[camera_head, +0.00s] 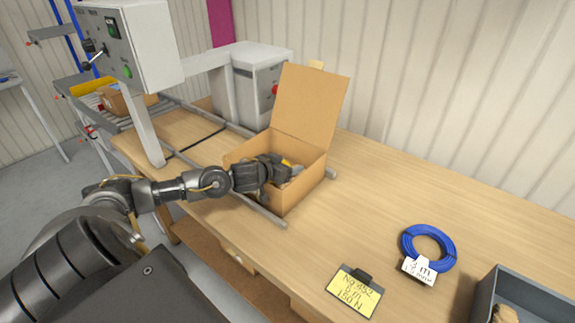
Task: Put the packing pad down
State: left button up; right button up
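An open cardboard box (276,190) stands on the wooden table with its lid (308,105) raised at the back. My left arm reaches in from the left, and my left gripper (286,173) is at the box's opening, over its near left wall. A small yellow patch and some tan material (297,170) show by the fingertips inside the box. I cannot make out the packing pad clearly, nor whether the fingers hold it; the wrist hides much of the box's inside. My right gripper is not in view.
A blue cable coil (429,247) with a white label lies on the right of the table (375,185). A yellow handwritten card (354,292) is at the front edge. A grey bin (535,290) is at lower right. Rails run beside the box; a grey machine (258,85) stands behind.

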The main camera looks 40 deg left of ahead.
pick_arm(q)
jog(key=shift+o, duration=0.6)
jog(key=shift+s+d+f, duration=0.2)
jog(key=shift+s+f, duration=0.1)
jog(key=shift+f, duration=0.45)
jog(key=shift+r, duration=0.2)
jog(key=shift+w+r+b+v, duration=0.15)
jog(key=shift+r+v, duration=0.1)
jog(key=shift+v, duration=1.75)
jog(key=shift+w+r+b+v, duration=0.1)
jog(key=shift+r+b+v, duration=0.15)
jog(key=shift+v, duration=1.75)
jog(key=shift+w+r+b+v, duration=0.1)
jog(key=shift+r+v, duration=0.15)
jog(key=shift+v, duration=1.8)
jog(key=shift+a, duration=0.15)
